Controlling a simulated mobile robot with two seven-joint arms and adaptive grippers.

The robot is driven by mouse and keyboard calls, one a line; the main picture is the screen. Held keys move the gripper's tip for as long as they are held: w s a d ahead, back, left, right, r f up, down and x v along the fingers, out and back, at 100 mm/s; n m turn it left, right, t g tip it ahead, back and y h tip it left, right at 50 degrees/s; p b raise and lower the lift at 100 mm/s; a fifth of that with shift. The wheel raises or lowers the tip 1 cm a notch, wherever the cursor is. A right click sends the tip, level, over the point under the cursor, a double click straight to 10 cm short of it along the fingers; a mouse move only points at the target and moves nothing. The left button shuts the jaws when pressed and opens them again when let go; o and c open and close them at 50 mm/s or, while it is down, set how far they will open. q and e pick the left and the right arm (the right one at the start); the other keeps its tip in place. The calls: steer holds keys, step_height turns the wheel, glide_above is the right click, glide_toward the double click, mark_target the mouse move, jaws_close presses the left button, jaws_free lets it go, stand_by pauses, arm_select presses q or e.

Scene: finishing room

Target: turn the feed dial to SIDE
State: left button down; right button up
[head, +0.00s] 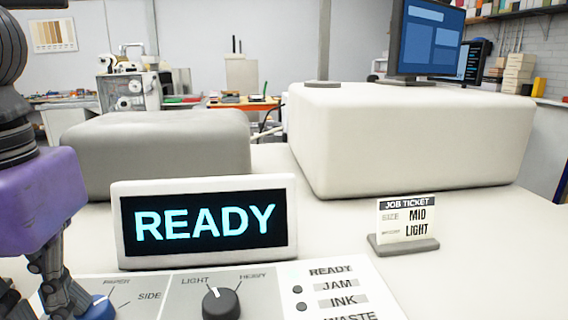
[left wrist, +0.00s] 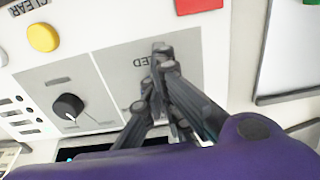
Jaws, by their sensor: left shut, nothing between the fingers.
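The feed dial (head: 103,309) is a blue knob at the bottom left of the head view, partly hidden by my left gripper and cut by the frame edge. The label SIDE is printed to its right, and a label that seems to read PAPER is above it. Its pointer direction cannot be seen. My left gripper (head: 78,298) is shut and empty, its fingers at the dial; contact cannot be told. In the left wrist view the shut fingers (left wrist: 163,56) cover part of the FEED panel and hide the dial. My right gripper is not in view.
A black knob (head: 221,303) marked LIGHT and HEAVY sits right of the dial. Behind stands a display (head: 204,265) reading READY. The left wrist view shows a yellow button (left wrist: 43,38) and a red part (left wrist: 198,5).

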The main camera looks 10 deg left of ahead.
arm_select(q)
step_height(320, 180, up, 6)
steer(key=p, duration=0.3)
steer(key=shift+s+f, duration=0.1)
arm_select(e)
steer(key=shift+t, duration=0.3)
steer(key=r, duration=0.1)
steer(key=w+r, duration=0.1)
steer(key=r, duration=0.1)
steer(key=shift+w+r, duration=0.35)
